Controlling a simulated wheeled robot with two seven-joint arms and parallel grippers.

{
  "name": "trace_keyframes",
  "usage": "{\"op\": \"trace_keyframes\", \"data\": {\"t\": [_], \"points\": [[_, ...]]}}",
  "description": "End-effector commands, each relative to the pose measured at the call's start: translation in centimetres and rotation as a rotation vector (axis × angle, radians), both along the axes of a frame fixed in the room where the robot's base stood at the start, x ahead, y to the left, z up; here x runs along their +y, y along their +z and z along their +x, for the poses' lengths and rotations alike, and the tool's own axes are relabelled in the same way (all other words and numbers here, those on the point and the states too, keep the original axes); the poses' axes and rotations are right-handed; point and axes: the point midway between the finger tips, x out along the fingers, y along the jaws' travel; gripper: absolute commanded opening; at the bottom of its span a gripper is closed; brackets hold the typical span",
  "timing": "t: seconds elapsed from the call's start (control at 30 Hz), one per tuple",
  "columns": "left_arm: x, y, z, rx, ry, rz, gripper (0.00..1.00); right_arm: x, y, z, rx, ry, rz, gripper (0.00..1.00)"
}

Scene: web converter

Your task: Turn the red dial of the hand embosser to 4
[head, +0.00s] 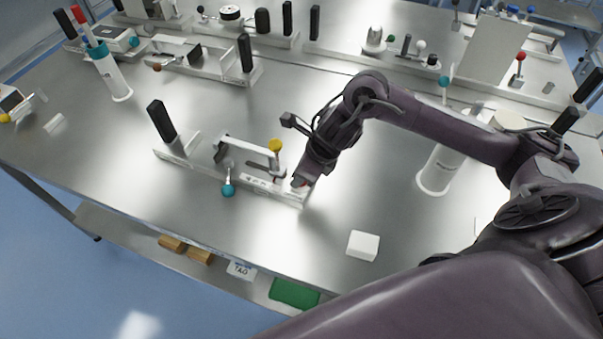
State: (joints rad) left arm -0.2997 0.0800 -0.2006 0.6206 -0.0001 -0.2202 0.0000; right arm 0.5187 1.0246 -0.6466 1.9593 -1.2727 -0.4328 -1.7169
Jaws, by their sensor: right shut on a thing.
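The hand embosser is a low metal rail (178,160) near the front of the steel table. It carries a black upright handle (161,120), a lever arm with a yellow knob (275,145) and a teal ball lever (228,190). My right gripper (302,181) points down at the rail's right end and is shut on the red dial (298,183). Only a sliver of red shows; my gripper hides the rest, and the dial's number cannot be read. My left gripper is not in view.
A white block (363,245) lies right of the embosser near the front edge. Similar devices line the back. The table's middle is clear.

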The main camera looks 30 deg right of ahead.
Motion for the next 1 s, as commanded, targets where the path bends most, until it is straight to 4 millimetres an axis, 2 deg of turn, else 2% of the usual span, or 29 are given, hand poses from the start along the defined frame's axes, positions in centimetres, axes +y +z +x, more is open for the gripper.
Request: {"op": "trace_keyframes", "data": {"t": [0.23, 0.47, 0.67, 1.0], "points": [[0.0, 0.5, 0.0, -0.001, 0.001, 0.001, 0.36, 0.2, 0.2, -0.1, 0.000, -0.230, 0.000, 0.08], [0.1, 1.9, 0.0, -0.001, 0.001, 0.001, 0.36, 0.2, 0.4, -0.1, 0.001, -0.450, 0.001, 0.08], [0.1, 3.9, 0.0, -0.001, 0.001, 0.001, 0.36, 0.3, 0.6, -0.1, 0.003, -0.641, 0.001, 0.08], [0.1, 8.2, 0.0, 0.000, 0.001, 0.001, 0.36, 0.4, 0.7, -0.1, 0.004, -0.961, 0.000, 0.08]]}}
